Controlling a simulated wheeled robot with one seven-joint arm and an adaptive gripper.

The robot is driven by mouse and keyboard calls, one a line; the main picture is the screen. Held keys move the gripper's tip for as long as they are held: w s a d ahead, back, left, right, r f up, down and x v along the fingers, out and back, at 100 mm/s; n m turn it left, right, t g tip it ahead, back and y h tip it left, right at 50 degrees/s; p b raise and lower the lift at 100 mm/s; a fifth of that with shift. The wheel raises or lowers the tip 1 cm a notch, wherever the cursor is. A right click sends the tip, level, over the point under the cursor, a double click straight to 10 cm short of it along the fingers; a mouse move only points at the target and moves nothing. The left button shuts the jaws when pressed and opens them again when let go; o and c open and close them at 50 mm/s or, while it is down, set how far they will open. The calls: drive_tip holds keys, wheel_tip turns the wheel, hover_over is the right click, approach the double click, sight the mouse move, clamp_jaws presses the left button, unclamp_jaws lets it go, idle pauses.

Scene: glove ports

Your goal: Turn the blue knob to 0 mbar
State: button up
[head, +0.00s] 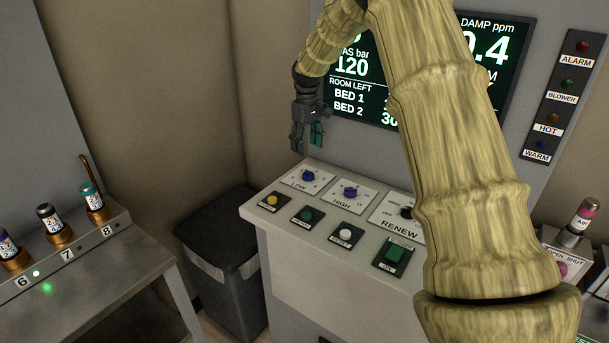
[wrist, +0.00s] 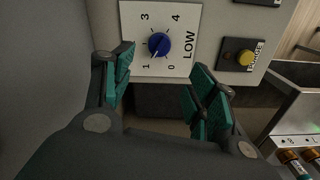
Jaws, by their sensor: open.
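A small blue knob (head: 308,175) sits on the white LOW plate at the left end of the console. It also shows in the wrist view (wrist: 158,44), ringed by the numbers 0, 1, 3 and 4; I cannot tell surely where its pointer stands. A second blue knob (head: 350,192) sits on the HIGH plate to its right. My gripper (head: 307,136) hangs above the LOW plate, apart from the knob. In the wrist view its green-padded fingers (wrist: 165,82) are spread wide with nothing between them, and the LOW knob shows beyond the tips.
Yellow, green and white buttons line the console's front (head: 255,215), with a black RENEW knob (head: 406,212) to the right. A display (head: 500,85) stands behind. A dark bin (head: 225,265) stands left of the console. My arm covers part of the console and display.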

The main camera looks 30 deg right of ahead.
sight(309, 172)
drive_tip(key=shift+s+d+f+p, duration=0.1)
drive_tip(key=shift+s+f+p, duration=0.15)
drive_tip(key=shift+f, duration=0.3)
wheel_tip(309, 172, down, 9)
drive_tip(key=shift+d+f+p, duration=0.1)
drive_tip(key=shift+f+p, duration=0.1)
drive_tip(key=shift+p, duration=1)
drive_tip(key=c, duration=1.1)
